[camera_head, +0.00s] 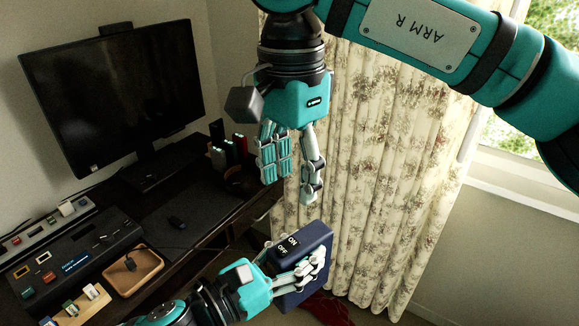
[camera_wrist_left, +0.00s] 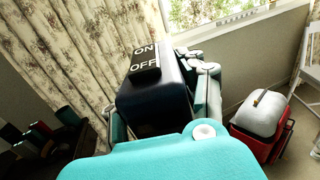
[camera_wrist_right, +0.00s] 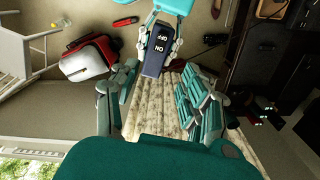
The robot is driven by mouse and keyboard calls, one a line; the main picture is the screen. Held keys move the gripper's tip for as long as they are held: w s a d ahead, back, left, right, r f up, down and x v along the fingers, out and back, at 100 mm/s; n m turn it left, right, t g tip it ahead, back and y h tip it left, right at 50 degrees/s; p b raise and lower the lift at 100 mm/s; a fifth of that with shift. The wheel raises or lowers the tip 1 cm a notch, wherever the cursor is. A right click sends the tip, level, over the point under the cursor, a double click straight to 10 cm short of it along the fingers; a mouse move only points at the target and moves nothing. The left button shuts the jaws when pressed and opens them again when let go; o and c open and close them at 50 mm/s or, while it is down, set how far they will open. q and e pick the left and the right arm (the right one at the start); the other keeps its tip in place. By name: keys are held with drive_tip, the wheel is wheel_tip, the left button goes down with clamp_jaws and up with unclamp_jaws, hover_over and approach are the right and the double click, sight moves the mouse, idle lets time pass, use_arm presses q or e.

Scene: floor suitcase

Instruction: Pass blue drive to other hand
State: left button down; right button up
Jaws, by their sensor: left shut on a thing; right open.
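The blue drive (camera_head: 306,248) is a dark blue box with an ON/OFF switch on its top end. My left gripper (camera_head: 290,272) is shut on it and holds it up in front of the curtain; the drive also shows in the left wrist view (camera_wrist_left: 155,98) between the fingers. My right gripper (camera_head: 290,180) is open and empty, above the drive with its fingers pointing down. In the right wrist view the drive (camera_wrist_right: 157,52) lies beyond the open fingers (camera_wrist_right: 160,105), apart from them.
A desk at the left carries a monitor (camera_head: 118,90), a wooden tray (camera_head: 134,272) and a dark console (camera_head: 75,262). A flowered curtain (camera_head: 385,150) hangs behind the grippers. A red suitcase (camera_wrist_left: 262,133) with a pale item on it stands on the floor near a white chair (camera_wrist_left: 309,70).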

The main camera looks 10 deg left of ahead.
sight(291, 240)
wheel_tip(291, 240, down, 11)
drive_tip(key=shift+f, duration=0.2)
idle(0.4)
use_arm(q)
drive_tip(key=shift+r, duration=0.1)
use_arm(e)
clamp_jaws()
use_arm(q)
drive_tip(key=c, duration=0.7)
unclamp_jaws()
